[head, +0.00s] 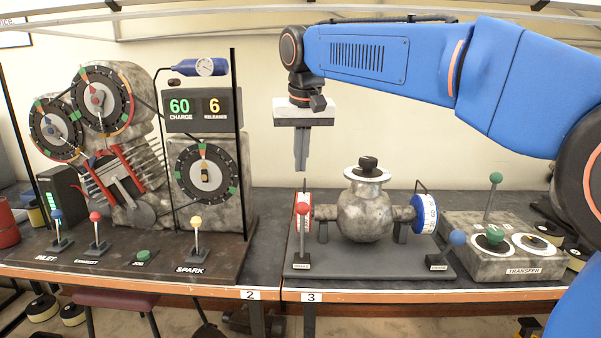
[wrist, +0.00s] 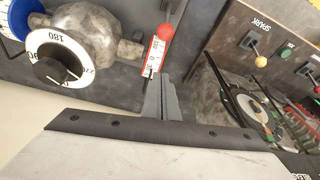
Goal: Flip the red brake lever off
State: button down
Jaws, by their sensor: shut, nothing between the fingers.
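The red brake lever (head: 303,209) has a red ball on a pale shaft and stands roughly upright at the left front of the station 3 base. It is in front of the red-rimmed wheel (head: 307,212). In the wrist view the red ball (wrist: 166,32) shows just beyond the fingertips, beside the edge-on red and white wheel (wrist: 153,58). My gripper (head: 301,168) points down, shut and empty, above the lever and wheel and apart from the ball in the head view. The wrist view shows its closed fingers (wrist: 162,82); the lever's shaft is hard to make out there.
A round metal vessel (head: 365,212) with a dial and black knob stands right of the lever. A blue-rimmed wheel (head: 425,213) and tilted blue lever (head: 457,238) are farther right. The spark lever (head: 196,222) and engine panel are left. The transfer box (head: 500,258) is at right.

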aim_at(299, 199)
jog(key=x, duration=0.9)
jog(key=shift+s, duration=0.1)
jog(key=shift+s+d+r, duration=0.15)
jog(key=shift+s+d, duration=0.05)
jog(key=shift+s, duration=0.9)
jog(key=shift+s+d, duration=0.15)
jog(key=shift+s, duration=0.7)
jog(key=shift+s, duration=0.1)
